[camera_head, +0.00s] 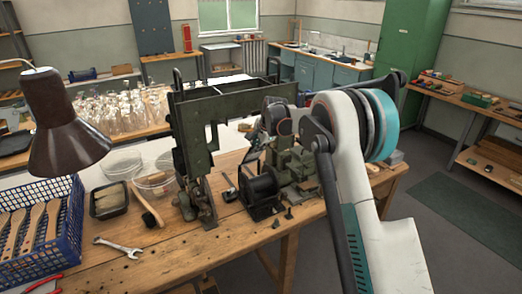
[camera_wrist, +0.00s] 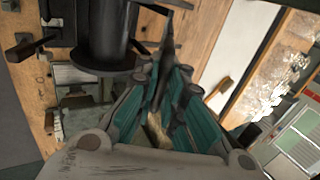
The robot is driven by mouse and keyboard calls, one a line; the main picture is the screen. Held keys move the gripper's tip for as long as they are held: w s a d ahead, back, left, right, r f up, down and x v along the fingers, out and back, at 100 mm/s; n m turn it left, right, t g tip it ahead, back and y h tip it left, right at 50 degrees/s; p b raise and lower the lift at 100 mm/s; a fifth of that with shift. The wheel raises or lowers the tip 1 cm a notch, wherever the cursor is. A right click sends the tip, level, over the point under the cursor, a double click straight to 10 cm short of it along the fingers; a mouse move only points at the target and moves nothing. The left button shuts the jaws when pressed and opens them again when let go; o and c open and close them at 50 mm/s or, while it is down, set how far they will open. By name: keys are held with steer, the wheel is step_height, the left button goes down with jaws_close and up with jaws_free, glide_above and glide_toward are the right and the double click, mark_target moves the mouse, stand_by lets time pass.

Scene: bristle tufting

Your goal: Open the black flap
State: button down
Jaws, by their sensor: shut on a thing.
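The dark green tufting machine (camera_head: 195,135) stands on the wooden workbench, with a black spool (camera_head: 258,190) low at its front. The spool also shows at the top of the wrist view (camera_wrist: 103,35). My gripper (camera_wrist: 168,85) has its teal fingers drawn together around a thin dark piece (camera_wrist: 170,50) that sticks up between the fingertips. It may be the black flap, but I cannot tell for sure from this angle. In the head view, my arm hides the fingertips and part of the machine's right side.
On the bench, a blue crate with wooden brush handles (camera_head: 45,225), clear bowls (camera_head: 155,180), a black tray (camera_head: 109,200), a brush (camera_head: 148,207) and a wrench (camera_head: 118,246) lie left of the machine. The bench's front middle is mostly clear. Glassware (camera_head: 120,110) stands behind.

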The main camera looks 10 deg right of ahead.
steer(key=shift+w+a+r+p, duration=0.2)
steer(key=shift+w+r, duration=0.1)
steer(key=shift+w, duration=0.25)
steer(key=shift+w+a+r+p, duration=0.15)
steer(key=shift+w+r, duration=0.15)
steer(key=shift+w, duration=0.2)
steer(key=c, duration=1.7)
jaws_free()
steer(key=shift+s+r, duration=0.1)
steer(key=v, duration=1.1)
steer(key=shift+r, duration=0.35)
steer(key=shift+s+d, duration=0.1)
steer(key=shift+d, duration=0.05)
